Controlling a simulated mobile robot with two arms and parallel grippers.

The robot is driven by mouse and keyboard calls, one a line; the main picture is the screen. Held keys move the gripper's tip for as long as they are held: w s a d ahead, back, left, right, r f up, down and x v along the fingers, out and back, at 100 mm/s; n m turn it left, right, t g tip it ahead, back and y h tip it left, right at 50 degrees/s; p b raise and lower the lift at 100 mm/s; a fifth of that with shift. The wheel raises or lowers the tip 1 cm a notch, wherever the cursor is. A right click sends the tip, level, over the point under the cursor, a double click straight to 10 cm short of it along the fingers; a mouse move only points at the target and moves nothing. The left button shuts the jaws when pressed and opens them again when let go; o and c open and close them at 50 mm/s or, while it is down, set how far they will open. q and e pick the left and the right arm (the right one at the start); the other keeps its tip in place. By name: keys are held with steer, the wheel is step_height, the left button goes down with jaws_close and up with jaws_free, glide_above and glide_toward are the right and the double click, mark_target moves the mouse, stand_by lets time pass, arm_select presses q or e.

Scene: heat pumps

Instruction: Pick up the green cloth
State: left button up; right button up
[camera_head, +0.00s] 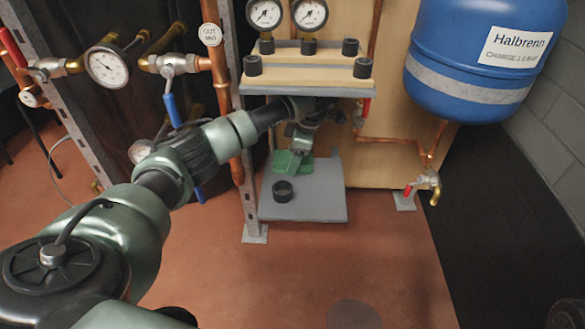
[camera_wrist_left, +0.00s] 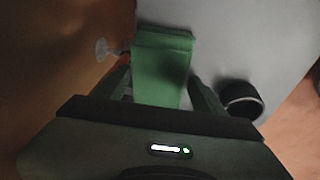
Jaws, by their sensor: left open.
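The green cloth (camera_head: 287,162) lies on the grey lower shelf plate (camera_head: 325,203), near its back left. It looks like a folded block in the left wrist view (camera_wrist_left: 160,68). My left gripper (camera_head: 299,150) reaches in under the upper shelf and is over the cloth. In the left wrist view my left gripper (camera_wrist_left: 160,82) is open, with one finger on each side of the cloth. I cannot tell whether the fingers touch it. My right gripper is not in view.
A black ring-shaped part (camera_head: 283,191) stands on the plate, also close to the right finger in the wrist view (camera_wrist_left: 240,99). The upper shelf (camera_head: 305,87) with gauges is close above my arm. Copper pipes (camera_head: 219,90) and a blue tank (camera_head: 480,55) flank it.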

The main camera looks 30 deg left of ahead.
arm_select(q)
steer(key=shift+f, duration=0.1)
steer(key=c, duration=1)
